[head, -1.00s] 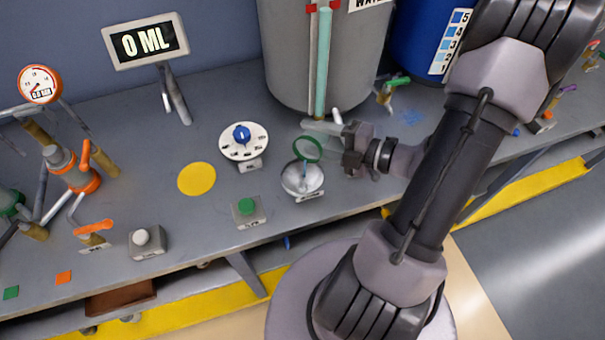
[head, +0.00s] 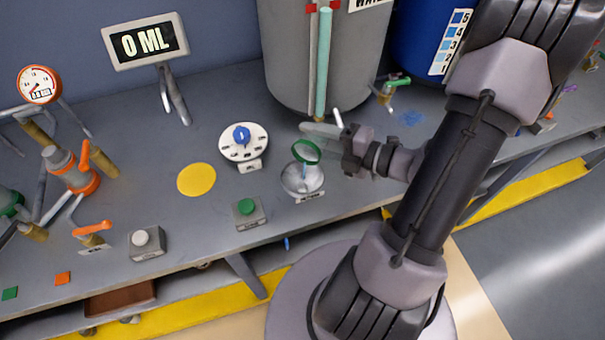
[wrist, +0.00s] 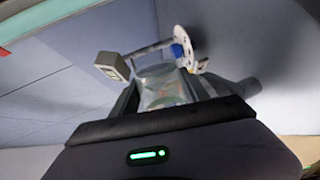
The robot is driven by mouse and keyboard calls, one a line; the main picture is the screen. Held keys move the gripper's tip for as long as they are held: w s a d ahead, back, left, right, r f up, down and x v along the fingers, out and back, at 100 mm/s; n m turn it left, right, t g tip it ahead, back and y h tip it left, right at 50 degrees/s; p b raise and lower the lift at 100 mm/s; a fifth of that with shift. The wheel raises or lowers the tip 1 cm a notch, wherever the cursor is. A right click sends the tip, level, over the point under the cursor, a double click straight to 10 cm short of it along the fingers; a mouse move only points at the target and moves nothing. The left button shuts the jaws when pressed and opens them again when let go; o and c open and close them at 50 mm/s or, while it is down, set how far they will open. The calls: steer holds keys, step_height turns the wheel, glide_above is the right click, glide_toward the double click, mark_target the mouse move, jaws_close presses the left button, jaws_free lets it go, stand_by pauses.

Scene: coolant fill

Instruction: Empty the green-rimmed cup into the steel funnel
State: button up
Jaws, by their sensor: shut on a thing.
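The green-rimmed cup (head: 306,151) is clear and tilted, its mouth over the steel funnel (head: 302,180) in the head view. A thin bluish streak, apparently liquid, shows between the rim and the funnel bowl. My gripper (head: 326,134) is shut on the cup, coming from the right. The wrist view shows the clear cup (wrist: 160,85) between the fingers of my gripper (wrist: 165,95), with pale contents blurred inside. Much of the cup's body is hard to make out in the head view. The funnel is out of sight in the wrist view.
A display (head: 146,42) reads 0 ML. A white dial with a blue knob (head: 241,137) and a green button box (head: 248,211) stand left of the funnel. A grey tank (head: 285,55) stands behind the gripper. The yellow disc (head: 197,179) on the bench is bare.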

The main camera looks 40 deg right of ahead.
steer(key=shift+a+r+n, duration=0.15)
steer(key=shift+r+n, duration=0.1)
steer(key=shift+n, duration=0.25)
stand_by(0.3)
